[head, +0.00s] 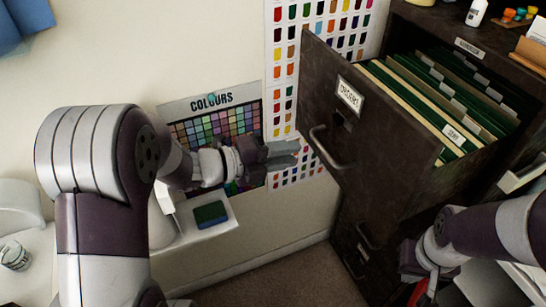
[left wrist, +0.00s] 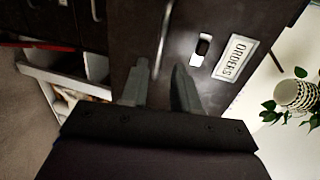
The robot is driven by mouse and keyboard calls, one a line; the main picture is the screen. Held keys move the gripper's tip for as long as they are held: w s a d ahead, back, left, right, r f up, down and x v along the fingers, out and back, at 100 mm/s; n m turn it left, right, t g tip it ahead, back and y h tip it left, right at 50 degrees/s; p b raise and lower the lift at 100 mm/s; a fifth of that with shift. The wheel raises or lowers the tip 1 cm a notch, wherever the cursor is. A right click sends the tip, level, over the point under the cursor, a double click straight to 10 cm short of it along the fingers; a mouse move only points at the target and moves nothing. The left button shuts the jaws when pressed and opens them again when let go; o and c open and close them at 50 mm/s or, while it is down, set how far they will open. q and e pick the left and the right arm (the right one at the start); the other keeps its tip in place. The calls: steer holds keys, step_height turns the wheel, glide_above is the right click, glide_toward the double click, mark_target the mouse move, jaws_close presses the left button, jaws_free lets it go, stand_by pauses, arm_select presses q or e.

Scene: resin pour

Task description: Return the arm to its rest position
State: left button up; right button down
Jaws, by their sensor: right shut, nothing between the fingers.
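My left arm comes in from the left in the head view, stretched toward the cabinet. Its gripper (head: 298,153) is just left of the handle (head: 322,150) of the pulled-out top drawer (head: 330,105). In the left wrist view the two grey fingers (left wrist: 160,75) stand apart with nothing between them. The drawer handle (left wrist: 163,40) shows beyond the tips; contact is not visible. My right arm comes in at the lower right. Its dark gripper (head: 411,262) is low in front of the cabinet, shut, with the fingers largely hidden.
The open drawer holds green hanging folders (head: 440,95) and its front is labelled ORDERS (head: 349,93). A colour chart (head: 215,120) hangs on the wall. A green-and-blue block (head: 210,214) lies on a white ledge (head: 190,235). A white bottle (head: 477,12) stands on the cabinet.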

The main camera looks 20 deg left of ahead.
arm_select(q)
steer(key=v, duration=0.3)
steer(key=shift+s+a, duration=0.2)
steer(key=s+a+f+n+g+y, duration=0.1)
steer(key=a+f+n+y, duration=0.5)
steer(key=n, duration=0.5)
steer(key=s+a+f+n+g+y, duration=0.1)
steer(key=a+f+n+y, duration=0.2)
steer(key=a+n+y, duration=0.65)
steer(key=s+d+n+g+h+p, duration=0.2)
steer(key=s+d+n+g, duration=0.4)
steer(key=s+d, duration=0.4)
steer(key=shift+d+f+n+h, duration=0.25)
steer(key=shift+f+n+h, duration=0.1)
steer(key=shift+n+h, duration=0.4)
